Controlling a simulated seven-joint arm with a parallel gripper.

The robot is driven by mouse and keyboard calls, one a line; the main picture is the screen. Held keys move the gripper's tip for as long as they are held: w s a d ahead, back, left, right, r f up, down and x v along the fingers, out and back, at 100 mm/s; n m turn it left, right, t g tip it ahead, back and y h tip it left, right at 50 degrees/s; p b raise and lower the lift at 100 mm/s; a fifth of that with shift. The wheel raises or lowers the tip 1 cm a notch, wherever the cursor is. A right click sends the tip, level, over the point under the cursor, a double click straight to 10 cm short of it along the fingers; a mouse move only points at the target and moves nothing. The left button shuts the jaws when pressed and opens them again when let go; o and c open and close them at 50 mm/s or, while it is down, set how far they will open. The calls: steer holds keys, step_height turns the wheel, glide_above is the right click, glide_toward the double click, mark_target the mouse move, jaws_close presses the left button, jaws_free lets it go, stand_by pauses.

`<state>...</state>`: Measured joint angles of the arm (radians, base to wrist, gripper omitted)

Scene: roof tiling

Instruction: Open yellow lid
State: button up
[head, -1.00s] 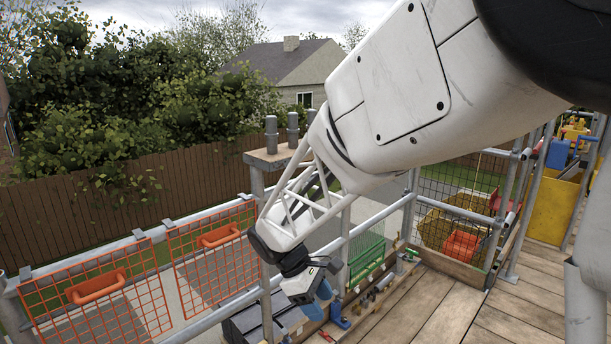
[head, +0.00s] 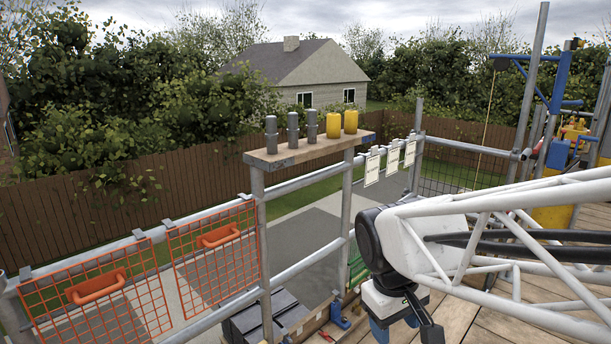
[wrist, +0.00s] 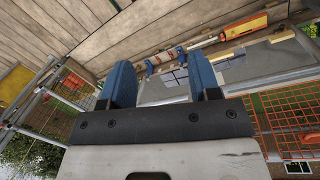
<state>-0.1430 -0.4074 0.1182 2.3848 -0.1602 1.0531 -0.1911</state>
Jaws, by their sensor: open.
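I cannot tell for certain which thing is the yellow lid. Two yellow cylinders (head: 342,122) stand upright on the wooden shelf (head: 290,153) in the head view. A yellow container (head: 553,216) shows at the right edge area, partly behind posts and my arm. In the wrist view a yellow panel (wrist: 14,87) shows at the far left. My gripper (wrist: 161,78) is open, its two blue fingers apart with nothing between them. In the head view my gripper (head: 396,326) hangs low over the deck, apart from the shelf and the yellow container.
Three grey cylinders (head: 292,130) stand left of the yellow ones. Orange mesh panels (head: 85,300) hang on the rail at left. A dark grey box (head: 262,318) sits below the shelf. White tags (head: 393,157) hang on the rail. Plank deck (head: 465,312) lies bare near my gripper.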

steer(key=s+d+r+m+t+y, duration=0.1)
steer(key=s+d+m+t, duration=0.1)
steer(key=s+m, duration=0.3)
steer(key=shift+s+d+r+y, duration=0.25)
steer(key=shift+s+d, duration=0.45)
steer(key=shift+s, duration=1.05)
steer(key=shift+w, duration=0.15)
